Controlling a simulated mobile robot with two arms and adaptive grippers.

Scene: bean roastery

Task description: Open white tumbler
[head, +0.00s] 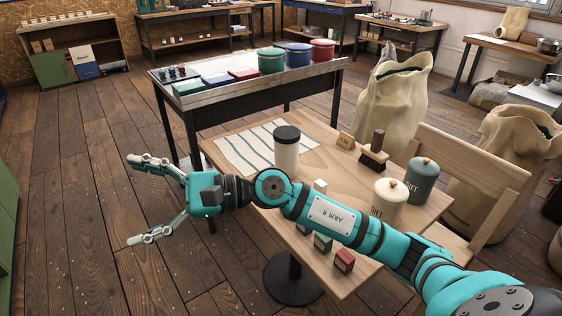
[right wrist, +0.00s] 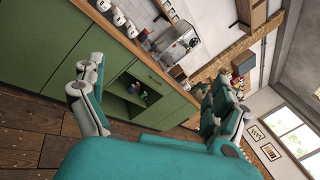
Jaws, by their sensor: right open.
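The white tumbler (head: 286,153) stands upright on the wooden table (head: 335,166), near the far left part of its top. Its dark lid (head: 287,133) is on it. My right gripper (head: 140,201) is open and empty, left of the table and apart from the tumbler, with its fingers pointing left. My right arm crosses in front of the table. In the right wrist view the open fingers (right wrist: 150,115) show with nothing between them, and the tumbler is not in that view. My left gripper is in neither view.
A striped cloth (head: 250,150) lies beside the tumbler. A brush (head: 375,152), a cream canister (head: 388,203) and a teal canister (head: 422,181) stand to the right. Small blocks (head: 344,261) sit near the front edge. A dark bench (head: 245,95) with colored pots stands behind. Sacks (head: 395,105) stand at right.

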